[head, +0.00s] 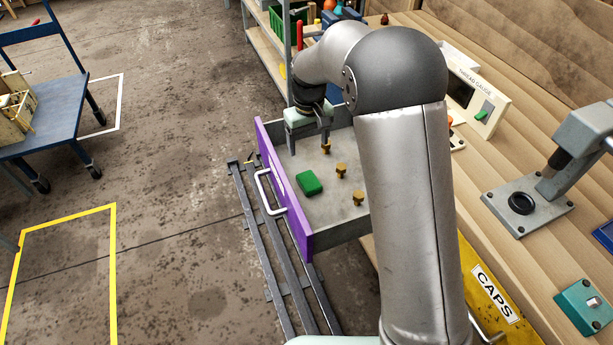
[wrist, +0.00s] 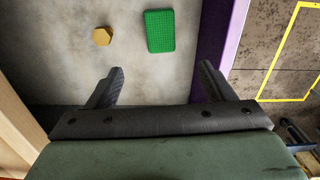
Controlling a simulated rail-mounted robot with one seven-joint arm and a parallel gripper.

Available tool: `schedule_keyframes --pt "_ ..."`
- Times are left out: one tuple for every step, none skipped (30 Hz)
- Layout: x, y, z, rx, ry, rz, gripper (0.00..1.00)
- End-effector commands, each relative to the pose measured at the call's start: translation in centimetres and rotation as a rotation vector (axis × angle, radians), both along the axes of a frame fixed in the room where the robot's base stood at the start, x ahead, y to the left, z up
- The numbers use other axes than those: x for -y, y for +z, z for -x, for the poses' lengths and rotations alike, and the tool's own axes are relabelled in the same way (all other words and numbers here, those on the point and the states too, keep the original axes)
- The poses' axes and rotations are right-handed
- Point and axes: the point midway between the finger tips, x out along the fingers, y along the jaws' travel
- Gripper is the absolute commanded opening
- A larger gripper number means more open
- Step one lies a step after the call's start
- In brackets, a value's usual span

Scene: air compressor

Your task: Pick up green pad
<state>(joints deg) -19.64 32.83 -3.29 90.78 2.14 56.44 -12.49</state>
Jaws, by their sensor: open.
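The green pad (head: 309,183) lies flat on the floor of an open drawer (head: 316,214) with a purple front. It also shows in the wrist view (wrist: 160,31), ahead of my fingers and a little right of the middle between them. My gripper (head: 325,126) is over the far end of the drawer, apart from the pad. In the wrist view my gripper (wrist: 161,84) has its two fingers spread with nothing between them. In the head view the fingers are partly hidden by my arm.
Several brass fittings stand in the drawer, one (head: 341,170) right of the pad; one shows in the wrist view (wrist: 103,36). The purple drawer front (head: 279,190) forms a raised wall beside the pad. A wooden workbench (head: 545,90) is at right. Floor at left is mostly open.

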Motion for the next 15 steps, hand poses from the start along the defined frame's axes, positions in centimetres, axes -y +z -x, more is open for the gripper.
schedule_keyframes --pt "0.0 -1.3 0.1 -0.006 0.0 0.002 0.75" --pt "0.0 -1.9 0.2 -0.007 0.001 0.002 0.75" --pt "0.0 -2.8 0.1 -0.005 0.001 0.001 0.75" --pt "0.0 -3.5 0.1 -0.006 0.001 0.001 0.75" --pt "0.0 -4.2 0.2 -0.006 0.001 0.002 0.75" --pt "0.0 -5.0 0.2 -0.006 0.001 0.002 0.75" --pt "0.0 -5.6 0.2 -0.005 0.001 0.001 0.75" --pt "0.0 -6.2 0.2 -0.005 0.001 0.001 0.75" --pt "0.0 -6.8 0.1 -0.004 0.001 0.002 0.75" --pt "0.0 -7.3 0.1 -0.004 0.001 0.002 0.75" --pt "0.0 -7.7 0.1 -0.003 0.001 0.001 0.75" --pt "0.0 -8.1 0.1 -0.003 0.0 0.001 0.75" --pt "0.0 -8.3 0.1 -0.002 0.0 0.001 0.75" --pt "0.0 -8.5 0.1 -0.002 0.0 0.001 0.75" --pt "0.0 -8.8 0.1 -0.001 0.0 0.0 0.75"
